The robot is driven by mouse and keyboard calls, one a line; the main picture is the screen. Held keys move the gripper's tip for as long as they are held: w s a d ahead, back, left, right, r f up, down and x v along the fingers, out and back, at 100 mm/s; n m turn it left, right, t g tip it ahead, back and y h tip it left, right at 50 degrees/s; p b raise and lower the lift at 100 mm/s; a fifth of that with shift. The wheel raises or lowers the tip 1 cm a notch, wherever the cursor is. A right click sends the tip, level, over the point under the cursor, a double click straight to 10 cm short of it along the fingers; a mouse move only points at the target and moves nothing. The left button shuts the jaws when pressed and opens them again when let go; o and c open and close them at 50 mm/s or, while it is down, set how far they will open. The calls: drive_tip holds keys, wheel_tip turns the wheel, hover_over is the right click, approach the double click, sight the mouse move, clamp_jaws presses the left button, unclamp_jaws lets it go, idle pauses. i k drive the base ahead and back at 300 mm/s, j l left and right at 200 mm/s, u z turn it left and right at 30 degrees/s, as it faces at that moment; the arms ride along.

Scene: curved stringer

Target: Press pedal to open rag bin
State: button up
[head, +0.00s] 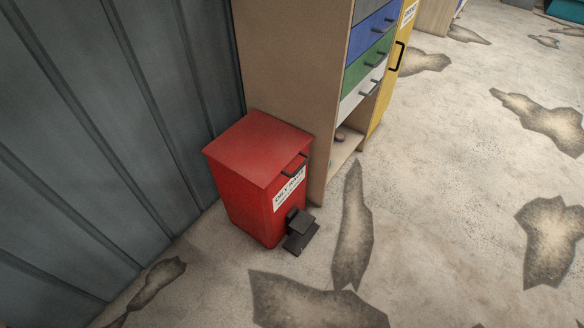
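The red rag bin (238,200) stands upright on the floor against the grey wall, left of centre. Its flat red lid (255,148) is shut, with a dark handle (295,164) at the front edge. A white label with dark lettering (289,189) is on its front face. The black pedal (300,232) sticks out low at the front, close to the floor. My gripper is not in view.
A wooden cabinet (290,60) with blue, green and white drawers stands right behind the bin. A yellow cabinet (393,70) follows beyond it. The grey ribbed wall (110,130) closes off the left. The stained concrete floor (440,200) is clear in front and to the right.

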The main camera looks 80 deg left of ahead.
sight(302, 221)
drive_tip(key=u, duration=3.55)
drive_tip(key=i+j+z, duration=0.1)
drive_tip(key=i, duration=0.5)
